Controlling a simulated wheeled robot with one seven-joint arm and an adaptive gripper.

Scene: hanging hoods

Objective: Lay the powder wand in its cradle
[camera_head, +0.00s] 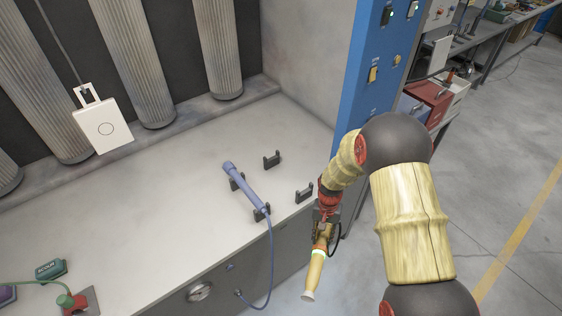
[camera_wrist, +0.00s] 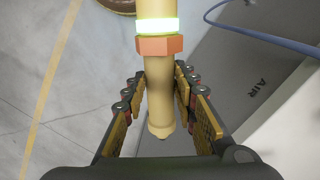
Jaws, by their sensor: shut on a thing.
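My gripper (camera_head: 325,222) is shut on a yellow wand with a glowing pale band (camera_head: 315,265). The wand points steeply down, a little to the left, in front of the bench's front edge. In the wrist view the wand (camera_wrist: 158,75) runs between the two fingers, with an orange hex collar above them and a rounded end between them. An empty cradle is made of two dark forked brackets, a rear one (camera_head: 272,161) and a front one (camera_head: 304,194), on the bench top. My gripper is just right of and nearer than the front bracket.
A blue wand (camera_head: 246,188) lies in a neighbouring pair of brackets, its hose (camera_head: 271,260) looping down the bench front. A white tag (camera_head: 102,125) hangs at the left. A blue post (camera_head: 369,90) stands right of the bench. Green and red fittings sit at the lower left.

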